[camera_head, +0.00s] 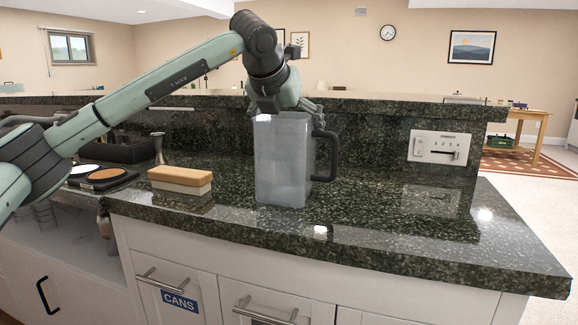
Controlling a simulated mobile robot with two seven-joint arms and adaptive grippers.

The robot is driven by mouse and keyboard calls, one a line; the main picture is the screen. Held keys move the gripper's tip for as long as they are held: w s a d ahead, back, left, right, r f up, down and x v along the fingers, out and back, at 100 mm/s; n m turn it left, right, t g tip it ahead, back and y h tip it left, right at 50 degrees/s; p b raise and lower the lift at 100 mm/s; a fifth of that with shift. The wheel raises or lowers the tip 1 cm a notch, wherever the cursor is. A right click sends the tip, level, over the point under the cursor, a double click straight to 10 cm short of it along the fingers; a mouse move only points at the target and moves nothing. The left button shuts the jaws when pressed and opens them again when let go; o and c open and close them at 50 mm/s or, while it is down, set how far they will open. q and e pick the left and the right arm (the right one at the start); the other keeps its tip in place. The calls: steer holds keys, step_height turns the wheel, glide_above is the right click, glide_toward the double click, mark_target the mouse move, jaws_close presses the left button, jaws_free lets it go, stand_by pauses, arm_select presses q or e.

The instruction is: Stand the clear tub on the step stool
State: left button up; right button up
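The clear tub (283,165) is a tall, squarish, translucent container with a dark handle on its right side. It is upright at the dark granite counter (400,228), near the front edge, and its base appears to rest on the top. My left gripper (290,107) comes down from above and is at the tub's rim. Its fingers are partly hidden by the wrist and the rim, so I cannot tell whether they are closed on the tub. No step stool can be made out in this view. My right gripper is not in view.
A tan and white block (180,180) lies left of the tub. A dark tray with round pieces (104,177) is farther left. A raised ledge with a white switch panel (438,147) runs behind. The counter to the right is clear. A wooden table (520,116) stands far right.

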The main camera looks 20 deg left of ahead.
arm_select(q)
steer(key=c, duration=1)
steer(key=shift+r, duration=0.1)
steer(key=shift+c, duration=0.2)
